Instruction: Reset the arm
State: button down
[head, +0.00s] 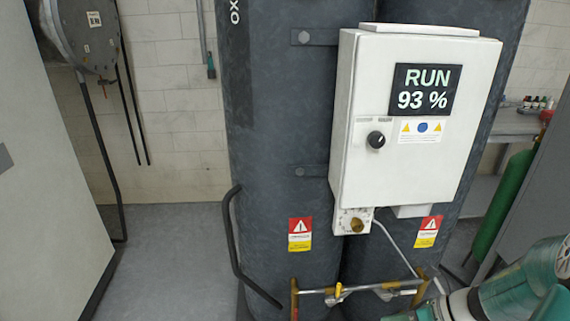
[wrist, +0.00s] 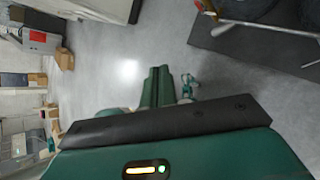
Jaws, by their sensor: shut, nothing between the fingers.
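My teal arm (head: 510,290) shows at the bottom right of the head view, cut off by the picture edge. Its rounded links are in front of the right end of the low pipe frame. I cannot make out gripper fingers in either view. The wrist view looks down on the grey floor and on my own green body (wrist: 170,158), which has a dark bar along its edge and a small lit indicator.
A white control box (head: 400,170) reading RUN 93 % is mounted on dark tanks (head: 275,130). A low pipe frame (head: 335,292) with valves stands in front. A green cylinder (head: 505,200) is at right. Cardboard boxes (wrist: 62,58) show in the wrist view. Floor (head: 170,265) is clear at left.

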jog(key=s+a+r+n+h, duration=0.3)
jog(key=r+n, duration=0.3)
jog(key=n, duration=0.4)
jog(key=s+a+r+n+t+h, duration=0.1)
jog(key=s+a+r+n+h, duration=0.2)
jog(key=r+n, duration=0.4)
jog(key=s+a+r+n+h, duration=0.3)
jog(key=a+r+n, duration=0.2)
jog(key=n, duration=0.8)
jog(key=shift+r+n+t, duration=0.3)
jog(key=shift+r+n, duration=0.1)
jog(key=shift+r, duration=0.55)
